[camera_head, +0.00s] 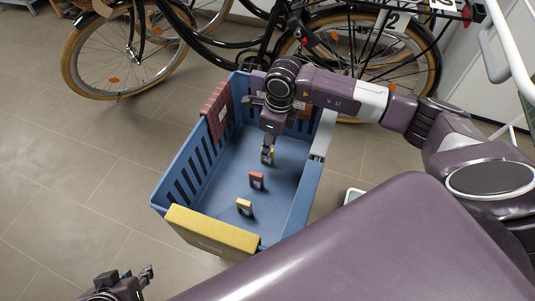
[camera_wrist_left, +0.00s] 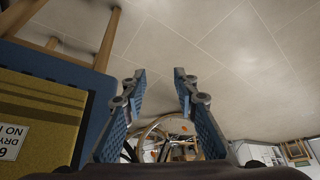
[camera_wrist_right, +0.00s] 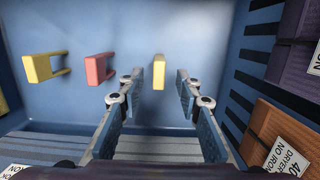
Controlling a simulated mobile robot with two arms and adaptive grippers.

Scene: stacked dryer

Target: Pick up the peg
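Several small clip-like pegs stand in the blue basket (camera_head: 284,211): a yellow peg (camera_head: 244,207) near the front, a red peg (camera_head: 257,179) in the middle, and another yellow peg (camera_wrist_right: 159,72) farther back. My right gripper (camera_wrist_right: 158,82) is open and reaches down into the basket; this yellow peg shows between its fingers, with gaps on both sides. The red peg (camera_wrist_right: 99,69) and the other yellow peg (camera_wrist_right: 42,67) are left of it in the right wrist view. My left gripper (camera_head: 148,275) is open and empty, outside the basket at lower left; its fingers show in the left wrist view (camera_wrist_left: 158,82).
Coloured panels hang on the basket rim: yellow (camera_head: 212,231) in front, red (camera_head: 217,108) at left, grey (camera_head: 323,135) at right. An orange panel with a label (camera_wrist_right: 283,132) shows in the right wrist view. Bicycles (camera_head: 120,45) stand behind. Tiled floor (camera_head: 65,180) at left is clear.

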